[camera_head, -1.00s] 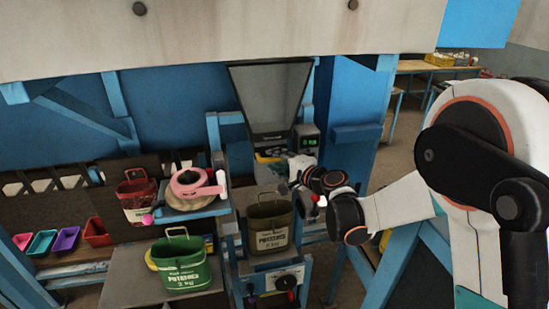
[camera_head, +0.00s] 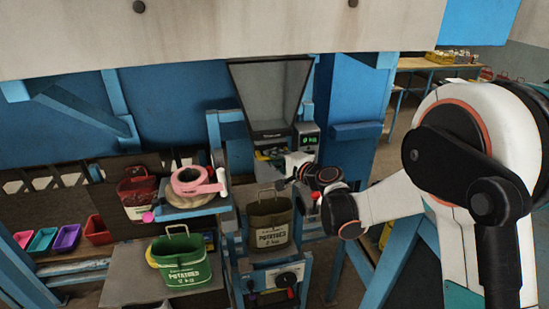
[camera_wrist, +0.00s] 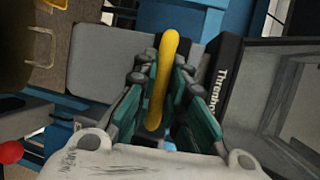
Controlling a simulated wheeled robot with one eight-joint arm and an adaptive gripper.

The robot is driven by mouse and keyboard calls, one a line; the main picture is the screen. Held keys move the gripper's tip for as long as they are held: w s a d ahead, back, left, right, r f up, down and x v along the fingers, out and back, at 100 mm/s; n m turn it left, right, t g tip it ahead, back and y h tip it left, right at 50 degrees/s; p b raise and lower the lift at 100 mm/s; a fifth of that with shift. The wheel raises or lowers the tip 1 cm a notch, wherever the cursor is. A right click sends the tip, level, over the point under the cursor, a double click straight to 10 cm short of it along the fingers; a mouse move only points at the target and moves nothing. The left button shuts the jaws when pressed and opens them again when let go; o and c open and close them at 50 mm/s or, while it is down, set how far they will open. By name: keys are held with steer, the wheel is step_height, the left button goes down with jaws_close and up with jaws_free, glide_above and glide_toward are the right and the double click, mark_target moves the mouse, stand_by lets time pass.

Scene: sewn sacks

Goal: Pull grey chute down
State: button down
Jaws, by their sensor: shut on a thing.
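The grey chute (camera_head: 268,92) is a wide hopper above the sack stand, narrowing downward to a dark lettered lip. Its dark lettered edge (camera_wrist: 222,90) and grey inside (camera_wrist: 285,85) show in the wrist view. My gripper (camera_wrist: 166,78) is shut on a yellow bar handle (camera_wrist: 157,95), with a finger on each side. A grey plate (camera_wrist: 100,80) lies behind the handle; I cannot tell how they join. In the head view my gripper (camera_head: 287,168) is just below the chute, and its fingertips are partly hidden.
A brown potato sack (camera_head: 269,232) stands open below the chute. A green sack (camera_head: 181,262) and a red sack (camera_head: 138,190) are to the left. Pink tape (camera_head: 193,182) rests on a blue shelf. A small display (camera_head: 308,140) is right of the chute.

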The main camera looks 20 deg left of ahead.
step_height(320, 180, down, 16)
steer(key=b, duration=1.4)
steer(key=shift+f, duration=0.2)
steer(key=shift+s, duration=0.1)
steer(key=c, duration=1.6)
jaws_free()
steer(key=shift+f, duration=0.1)
steer(key=shift+d, duration=0.15)
steer(key=v, duration=1.1)
steer(key=shift+s+d, duration=0.2)
steer(key=shift+d, duration=0.1)
